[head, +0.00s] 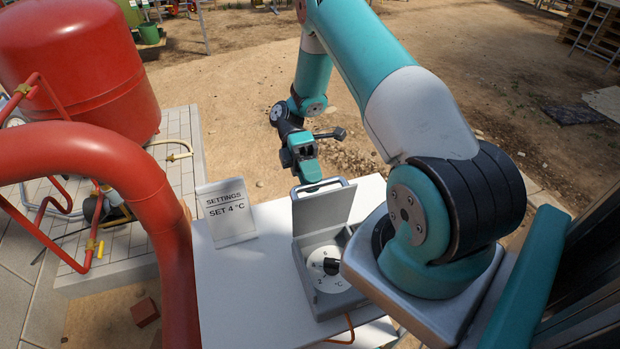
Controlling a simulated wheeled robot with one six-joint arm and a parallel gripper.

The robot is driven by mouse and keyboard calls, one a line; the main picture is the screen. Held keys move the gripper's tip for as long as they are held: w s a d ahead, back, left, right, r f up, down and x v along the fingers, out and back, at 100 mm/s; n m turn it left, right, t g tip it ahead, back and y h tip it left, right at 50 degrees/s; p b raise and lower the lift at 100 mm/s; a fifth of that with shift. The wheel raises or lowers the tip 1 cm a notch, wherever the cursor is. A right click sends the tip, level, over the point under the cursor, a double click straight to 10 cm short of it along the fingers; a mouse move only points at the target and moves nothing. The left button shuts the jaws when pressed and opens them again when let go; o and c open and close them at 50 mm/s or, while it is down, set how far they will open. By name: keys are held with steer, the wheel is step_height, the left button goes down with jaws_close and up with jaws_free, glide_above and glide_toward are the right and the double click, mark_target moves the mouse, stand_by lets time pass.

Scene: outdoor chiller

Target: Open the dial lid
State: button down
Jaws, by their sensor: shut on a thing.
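A grey dial box (339,303) sits on a white table. Its grey lid (324,211) stands raised at the back of the box, showing its inner face. Inside the box is a round white dial (328,281) with numbers, a °C mark and a black pointer knob. A light loop-shaped handle (338,182) shows at the lid's top edge. My gripper (311,180) is at the left part of this handle and is shut on it; the exact contact is small and partly hidden by the fingers.
A settings card (226,211) reading "SET 4 °C" stands on the white table (252,290) left of the box. Thick red pipe (150,190) and a red tank (80,60) stand further left. An orange cable (350,330) runs by the box's front.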

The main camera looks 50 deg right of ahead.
steer(key=shift+a+f, duration=0.1)
steer(key=shift+f, duration=0.4)
steer(key=c, duration=1.1)
jaws_free()
steer(key=shift+w, duration=0.1)
steer(key=shift+r, duration=0.1)
steer(key=shift+r, duration=0.2)
